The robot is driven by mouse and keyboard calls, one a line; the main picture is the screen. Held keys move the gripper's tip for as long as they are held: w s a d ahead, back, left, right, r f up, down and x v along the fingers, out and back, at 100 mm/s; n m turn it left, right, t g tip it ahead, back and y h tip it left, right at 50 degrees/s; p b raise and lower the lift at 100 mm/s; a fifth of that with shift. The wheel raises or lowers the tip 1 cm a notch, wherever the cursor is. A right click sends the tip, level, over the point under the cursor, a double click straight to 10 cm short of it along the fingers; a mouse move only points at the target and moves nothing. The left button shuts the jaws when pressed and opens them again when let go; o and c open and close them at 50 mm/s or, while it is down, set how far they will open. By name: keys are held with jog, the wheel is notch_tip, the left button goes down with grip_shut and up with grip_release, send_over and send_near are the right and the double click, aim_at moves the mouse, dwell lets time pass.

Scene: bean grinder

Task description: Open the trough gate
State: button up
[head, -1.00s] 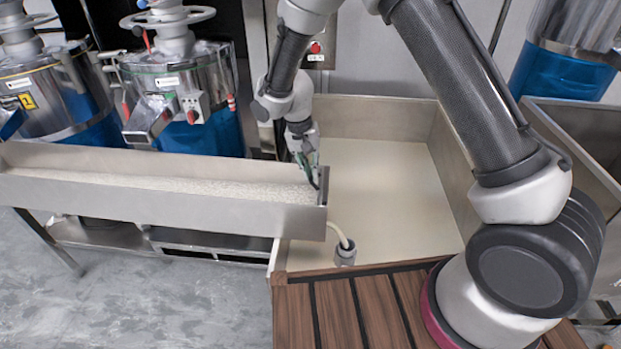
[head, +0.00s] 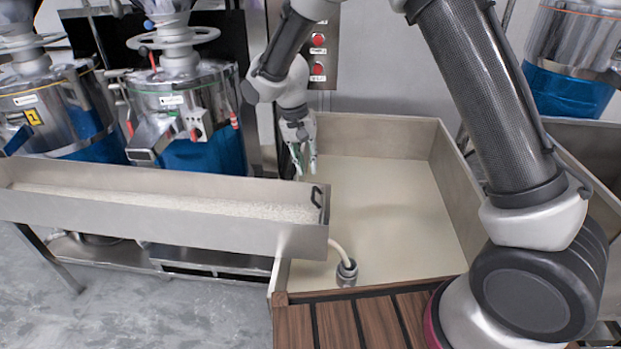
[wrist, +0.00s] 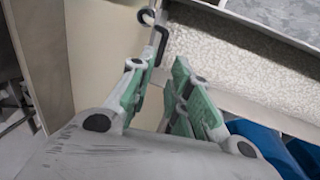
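The long metal trough (head: 150,210), filled with pale grains, runs across the left of the head view. Its gate (head: 325,208) is the end plate at the right, with a small black handle (head: 318,196). The handle also shows in the wrist view (wrist: 162,45), just beyond the fingertips, beside the trough's grains (wrist: 225,60). My gripper (head: 305,170) is behind the trough's right end, apart from the handle. In the wrist view my gripper (wrist: 155,75) has its green-sided fingers apart with nothing between them. I cannot tell whether the gate is raised.
A large pale bin (head: 385,210) lies right of the trough, with a hose fitting (head: 346,272) near its front left corner. Metal grinders with blue lower parts (head: 205,155) stand behind the trough. A wooden slatted deck (head: 370,320) is in front of the bin.

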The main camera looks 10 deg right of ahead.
jog(key=shift+w+a+r, duration=0.1)
jog(key=shift+a+r, duration=0.1)
jog(key=shift+r, duration=0.85)
jog(key=shift+a+r, duration=0.2)
jog(key=shift+r, duration=0.8)
